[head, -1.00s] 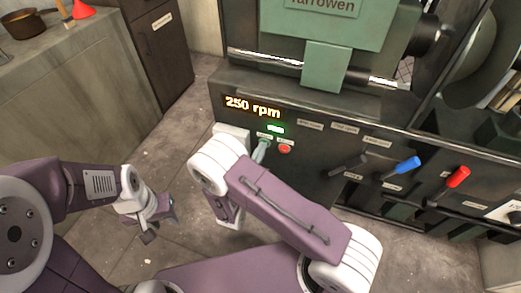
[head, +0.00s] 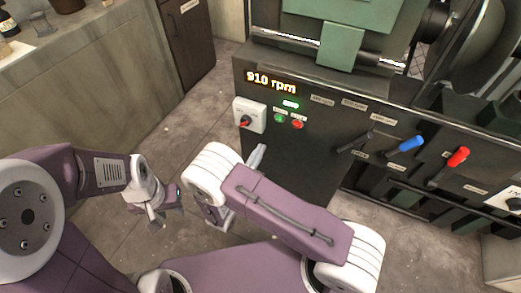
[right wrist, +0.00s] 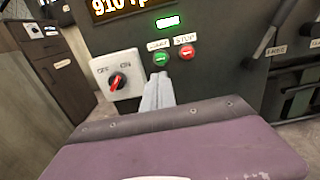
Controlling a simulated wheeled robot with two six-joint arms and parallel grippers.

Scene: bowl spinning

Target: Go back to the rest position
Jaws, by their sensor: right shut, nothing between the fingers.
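My right gripper (head: 257,157) is shut and empty, below and left of the green start button (head: 279,118) in the head view. In the right wrist view its closed fingers (right wrist: 160,92) point toward the panel, just below the green button (right wrist: 161,59), and seem apart from it. A red stop button (head: 298,124) is beside it. My left gripper (head: 165,208) hangs over the floor at the left, touching nothing visible; its jaw opening is unclear.
The lathe's dark panel (head: 335,120) has a lit 910 rpm display (head: 270,82), a white box with a red switch (head: 247,116), and blue (head: 410,144) and red (head: 458,157) levers. A counter (head: 90,80) stands at left. The floor between is clear.

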